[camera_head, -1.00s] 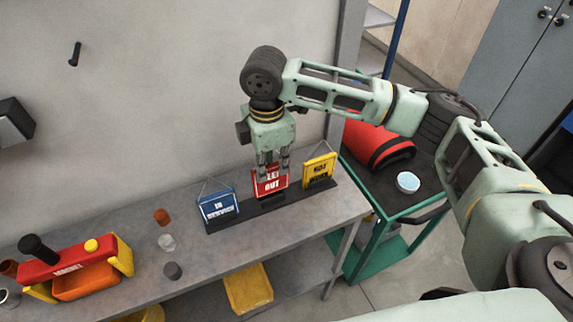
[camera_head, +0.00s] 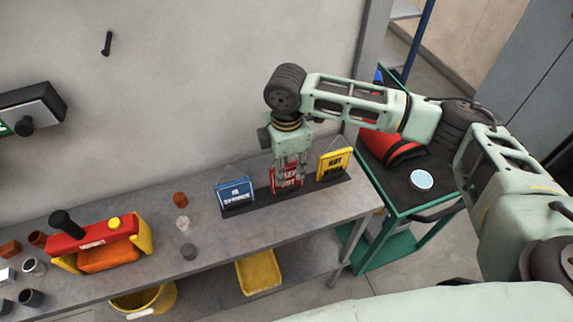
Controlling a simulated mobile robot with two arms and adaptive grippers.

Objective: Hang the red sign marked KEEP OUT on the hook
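The red KEEP OUT sign (camera_head: 287,183) stands in a dark rack on the bench, between a blue sign (camera_head: 235,193) and a yellow HOT WORK sign (camera_head: 335,164). My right gripper (camera_head: 289,173) points down at the red sign, its fingers overlapping the upper part of it. The fingers show a gap between them, but whether they press on the sign is unclear. The dark hook (camera_head: 107,43) sticks out of the grey wall at the upper left, with nothing hanging on it. My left gripper is not in view.
The bench (camera_head: 230,240) also holds a red and yellow toolbox (camera_head: 97,235) and several small cups at the left. A dark box (camera_head: 32,105) is fixed to the wall below the hook. A green cart (camera_head: 400,200) with a red bag and a bowl (camera_head: 421,179) stands at the right.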

